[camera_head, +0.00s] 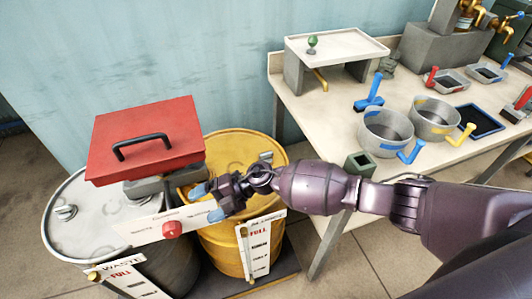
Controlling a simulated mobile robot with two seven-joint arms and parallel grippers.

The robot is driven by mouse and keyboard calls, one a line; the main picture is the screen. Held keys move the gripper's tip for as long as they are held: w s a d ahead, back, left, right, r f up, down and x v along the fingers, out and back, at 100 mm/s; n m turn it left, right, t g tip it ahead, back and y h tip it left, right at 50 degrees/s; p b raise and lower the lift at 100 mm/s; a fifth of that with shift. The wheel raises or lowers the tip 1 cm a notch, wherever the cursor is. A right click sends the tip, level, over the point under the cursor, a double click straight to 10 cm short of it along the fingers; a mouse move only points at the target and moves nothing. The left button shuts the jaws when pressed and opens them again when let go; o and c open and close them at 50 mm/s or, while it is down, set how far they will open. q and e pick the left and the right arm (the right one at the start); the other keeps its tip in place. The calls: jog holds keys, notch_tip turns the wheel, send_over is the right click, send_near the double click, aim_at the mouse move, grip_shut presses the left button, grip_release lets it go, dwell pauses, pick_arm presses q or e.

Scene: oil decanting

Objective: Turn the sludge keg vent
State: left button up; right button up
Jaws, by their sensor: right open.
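My left gripper is out of view.
A black drum with a pale lid (85,225) and a WASTE label stands left, close to the keg. A red box lid (150,137) with a black handle and a white panel with a red knob (172,230) overhang it. The bench (318,108) holds pots and trays.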

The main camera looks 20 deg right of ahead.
aim_at(266, 154)
jog(key=w+d+n+h, duration=0.1)
jog(key=w+d+f+n+g+h, duration=0.1)
jog(key=w+d+h, duration=0.1)
jog(key=d, duration=0.1)
jog(key=shift+w+f+n+g+h, duration=0.25)
jog(key=shift+w+n+g+h, duration=0.05)
jog(key=shift+w+n+h, duration=0.1)
jog(key=w+d+h, duration=0.1)
jog(key=d, duration=0.1)
jog(key=w+d+n+h, duration=0.1)
jog(key=w+d, duration=0.1)
jog(key=w+d+h, duration=0.2)
jog(key=shift+r+n, duration=0.2)
jog(key=shift+n, duration=0.1)
jog(key=w+d+r+t+h, duration=0.1)
jog(key=w+d+r+h, duration=0.5)
jog(key=w+d, duration=0.45)
pick_arm(q)
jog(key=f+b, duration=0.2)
jog(key=b, duration=0.1)
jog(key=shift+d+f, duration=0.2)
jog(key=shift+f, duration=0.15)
pick_arm(e)
jog(key=f, duration=0.3)
jog(key=s+d+f, duration=0.1)
jog(key=f, duration=0.7)
jog(key=shift+s+d, duration=0.2)
jog(key=shift+d, duration=0.05)
jog(key=shift+c, duration=0.5)
jog(key=c, duration=0.8)
